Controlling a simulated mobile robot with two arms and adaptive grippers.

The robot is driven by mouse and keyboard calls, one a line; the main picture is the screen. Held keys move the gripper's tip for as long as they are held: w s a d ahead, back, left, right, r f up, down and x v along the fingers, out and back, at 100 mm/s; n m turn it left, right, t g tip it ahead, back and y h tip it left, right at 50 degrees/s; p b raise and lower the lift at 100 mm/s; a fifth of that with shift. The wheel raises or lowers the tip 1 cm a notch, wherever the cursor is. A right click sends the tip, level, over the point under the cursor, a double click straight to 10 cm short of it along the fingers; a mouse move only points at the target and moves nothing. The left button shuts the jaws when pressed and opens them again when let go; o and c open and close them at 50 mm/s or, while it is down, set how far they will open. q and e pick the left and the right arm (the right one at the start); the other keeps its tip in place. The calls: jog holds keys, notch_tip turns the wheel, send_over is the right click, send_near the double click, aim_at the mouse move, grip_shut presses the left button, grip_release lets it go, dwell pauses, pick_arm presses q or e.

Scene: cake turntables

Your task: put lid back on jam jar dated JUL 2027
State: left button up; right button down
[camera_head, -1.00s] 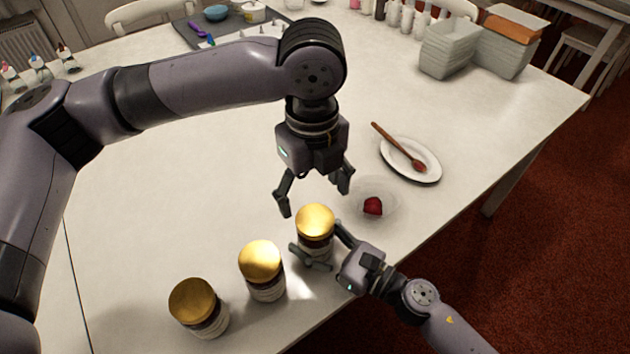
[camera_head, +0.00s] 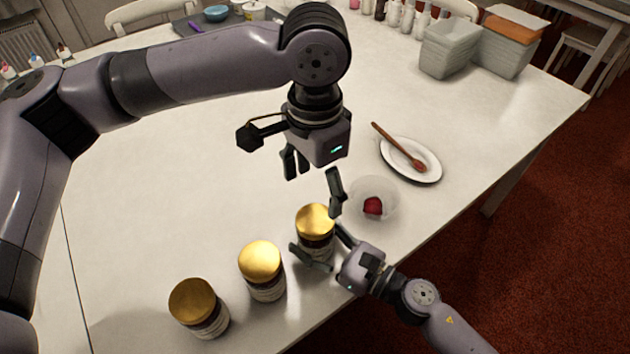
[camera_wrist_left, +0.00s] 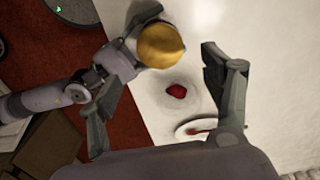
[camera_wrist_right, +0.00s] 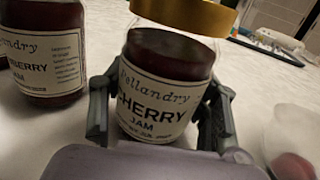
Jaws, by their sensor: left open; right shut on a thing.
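My left gripper (camera_head: 312,186) is open and empty, above and behind the jar. In the left wrist view the gold lid (camera_wrist_left: 160,45) shows between and beyond the open fingers.
Two more gold-lidded jars (camera_head: 262,270) (camera_head: 198,308) stand to the left. A clear bowl with something red (camera_head: 373,205) stands close on the right. The table left of the jars is clear.

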aim_at(315, 219)
dwell(0.3)
pick_arm(q)
jog(key=shift+f, duration=4)
jog(key=shift+c, duration=0.5)
jog(key=c, duration=1.1)
jog(key=m, duration=0.5)
jog(key=shift+c, duration=0.2)
jog(key=m, duration=0.3)
jog(key=shift+w+m, duration=0.1)
jog(key=shift+m, duration=0.2)
jog(key=o, duration=1.4)
